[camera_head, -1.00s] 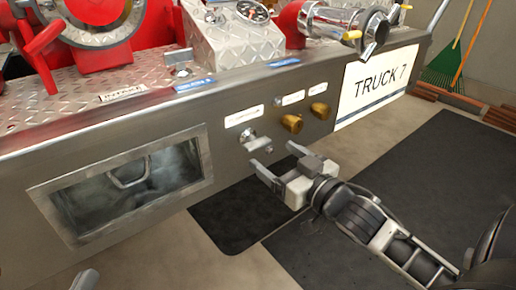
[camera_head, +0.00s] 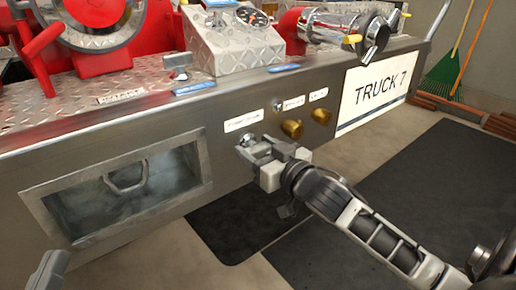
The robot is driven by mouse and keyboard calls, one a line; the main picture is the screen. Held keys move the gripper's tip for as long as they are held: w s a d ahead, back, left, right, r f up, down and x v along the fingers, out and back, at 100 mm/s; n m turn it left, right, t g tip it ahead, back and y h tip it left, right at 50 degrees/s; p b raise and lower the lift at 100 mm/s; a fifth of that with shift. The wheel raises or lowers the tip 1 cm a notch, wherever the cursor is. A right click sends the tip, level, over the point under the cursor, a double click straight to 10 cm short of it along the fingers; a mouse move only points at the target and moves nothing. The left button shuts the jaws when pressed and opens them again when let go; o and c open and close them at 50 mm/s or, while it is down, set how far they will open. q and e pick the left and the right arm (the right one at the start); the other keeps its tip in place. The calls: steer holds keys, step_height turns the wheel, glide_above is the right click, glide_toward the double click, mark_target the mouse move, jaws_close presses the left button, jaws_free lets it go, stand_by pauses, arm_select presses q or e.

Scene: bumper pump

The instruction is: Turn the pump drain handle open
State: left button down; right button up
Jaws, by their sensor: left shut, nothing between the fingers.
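The pump drain handle is a small silver lever on the bumper's front panel, below a white label (camera_head: 243,121). Its round silver mount (camera_head: 250,140) shows just above my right gripper, which hides most of the lever. My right gripper (camera_head: 254,149) is at the handle with its fingers apart, one on each side of where the lever sits. I cannot tell whether the fingers press on it. My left gripper (camera_head: 50,270) shows only partly at the lower left corner, shut and empty, away from the handle.
Two brass knobs (camera_head: 292,129) (camera_head: 321,116) stick out right of the handle. A recessed box (camera_head: 120,185) with a grey handle inside is to the left. The TRUCK 7 plate (camera_head: 376,88) is on the right. Dark mats (camera_head: 440,180) lie on the clear floor.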

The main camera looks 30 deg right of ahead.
arm_select(q)
steer(key=shift+r, duration=0.1)
arm_select(e)
steer(key=n+p, duration=0.2)
steer(key=p, duration=0.1)
steer(key=n+p, duration=0.1)
steer(key=n, duration=0.1)
steer(key=shift+r+p, duration=0.25)
steer(key=shift+p, duration=0.1)
steer(key=shift+f+n, duration=0.3)
steer(key=shift+n, duration=0.2)
arm_select(q)
steer(key=f+g, duration=0.1)
steer(key=s+f+n+g+y, duration=0.1)
steer(key=f, duration=0.1)
steer(key=s+f+n+g+y, duration=0.1)
steer(key=f, duration=0.1)
steer(key=shift+s+d+f+g, duration=0.15)
steer(key=shift+d+f+g, duration=0.1)
steer(key=shift+g, duration=0.15)
arm_select(e)
steer(key=o, duration=1)
steer(key=shift+s, duration=0.1)
